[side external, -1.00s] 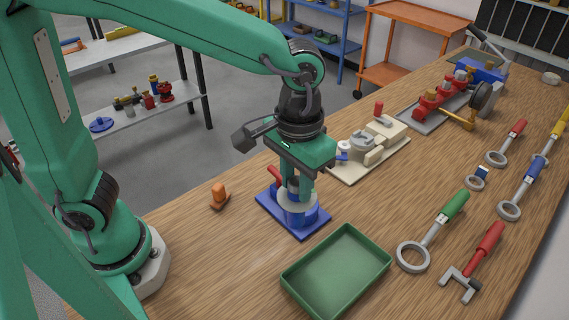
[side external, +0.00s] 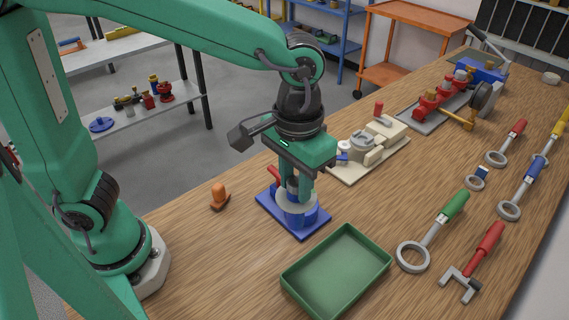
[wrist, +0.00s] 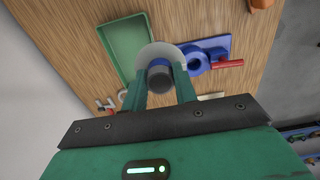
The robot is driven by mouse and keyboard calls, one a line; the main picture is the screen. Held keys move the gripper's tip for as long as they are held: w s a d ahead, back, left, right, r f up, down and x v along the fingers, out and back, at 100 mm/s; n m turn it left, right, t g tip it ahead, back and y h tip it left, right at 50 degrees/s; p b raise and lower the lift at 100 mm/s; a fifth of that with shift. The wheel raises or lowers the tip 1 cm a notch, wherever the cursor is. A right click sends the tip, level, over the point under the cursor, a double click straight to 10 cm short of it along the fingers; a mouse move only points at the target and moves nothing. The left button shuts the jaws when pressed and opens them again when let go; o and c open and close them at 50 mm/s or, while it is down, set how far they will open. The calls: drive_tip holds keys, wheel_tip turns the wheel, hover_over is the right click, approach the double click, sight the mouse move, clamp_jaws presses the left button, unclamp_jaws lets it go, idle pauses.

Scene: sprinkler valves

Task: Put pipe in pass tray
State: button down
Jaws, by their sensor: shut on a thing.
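My gripper (side external: 296,190) is shut on the pipe (side external: 293,184), a dark grey cylinder with a blue band and a pale round disc below. In the wrist view the pipe (wrist: 159,78) stands between both fingers of my gripper (wrist: 159,90), with the disc around its far end. A blue fixture (side external: 313,220) with a red handle is under the pipe in the side view; whether they touch is unclear. In the wrist view the fixture (wrist: 212,45) shows right of the disc. The empty green tray (side external: 291,272) lies in front and to the right; it also shows in the wrist view (wrist: 107,50).
An orange part (side external: 219,194) stands left of the fixture. A cream fixture (side external: 350,173) is behind it. Green-handled (side external: 455,206) and red-handled (side external: 490,240) tools lie right of the tray.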

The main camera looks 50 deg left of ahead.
drive_tip(key=shift+r, duration=2.3)
drive_tip(key=shift+s+d+f, duration=0.15)
drive_tip(key=shift+d+f, duration=0.05)
drive_tip(key=shift+d, duration=0.25)
drive_tip(key=s+d+f, duration=0.5)
drive_tip(key=s+d, duration=0.2)
drive_tip(key=d, duration=0.4)
drive_tip(key=shift+w, duration=0.15)
drive_tip(key=w+a+f, duration=0.3)
drive_tip(key=w+f, duration=0.4)
drive_tip(key=w, duration=0.4)
drive_tip(key=shift+a, duration=0.15)
drive_tip(key=shift+f, duration=2)
drive_tip(key=shift+f, duration=0.2)
